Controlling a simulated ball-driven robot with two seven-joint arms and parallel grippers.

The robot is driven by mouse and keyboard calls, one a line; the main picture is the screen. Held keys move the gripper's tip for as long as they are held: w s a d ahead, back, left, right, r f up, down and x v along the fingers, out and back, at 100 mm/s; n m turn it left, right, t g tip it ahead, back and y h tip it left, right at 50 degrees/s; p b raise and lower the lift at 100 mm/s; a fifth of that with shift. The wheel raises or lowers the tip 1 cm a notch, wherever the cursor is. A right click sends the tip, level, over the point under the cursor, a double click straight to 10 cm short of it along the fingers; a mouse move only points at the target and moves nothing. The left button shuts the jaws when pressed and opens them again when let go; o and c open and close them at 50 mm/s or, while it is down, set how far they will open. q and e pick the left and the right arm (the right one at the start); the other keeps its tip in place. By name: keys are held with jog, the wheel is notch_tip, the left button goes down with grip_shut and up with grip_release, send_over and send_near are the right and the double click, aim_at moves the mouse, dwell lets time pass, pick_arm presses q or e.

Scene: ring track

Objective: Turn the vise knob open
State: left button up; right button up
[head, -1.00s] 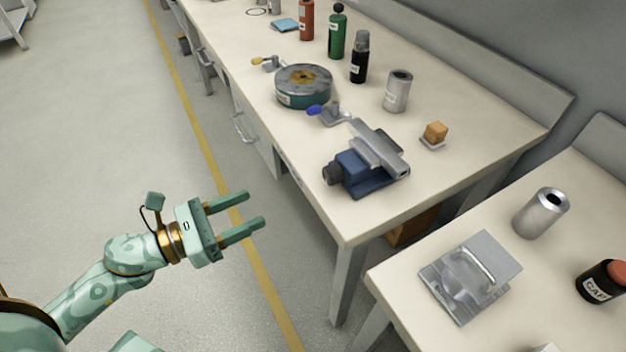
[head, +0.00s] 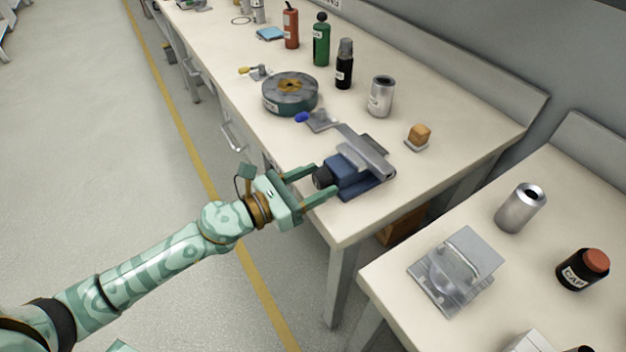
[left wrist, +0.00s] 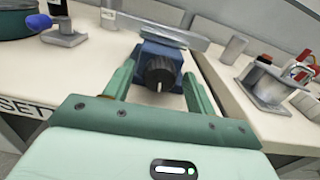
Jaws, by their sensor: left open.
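The blue vise (head: 357,174) with grey metal jaws sits near the front corner of the workbench. Its black knob (head: 323,177) faces my left gripper (head: 318,182). The gripper is open, its two green fingers reaching toward the knob, one on each side of it in the head view. In the left wrist view, the knob (left wrist: 160,72) with a white mark pointing down shows between and beyond the fingertips, and the vise body (left wrist: 162,52) is behind it. I cannot tell whether the fingers touch the knob. My right gripper is not in view.
On the bench (head: 450,140) stand a round teal-sided device (head: 290,94), a blue-handled clamp (head: 318,120), a silver can (head: 381,97), an orange block (head: 419,136) and several bottles. A second table at right holds a metal fixture (head: 455,272), another can (head: 520,208) and a dark jar (head: 583,269).

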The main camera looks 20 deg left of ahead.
pick_arm(q)
jog(key=c, duration=1)
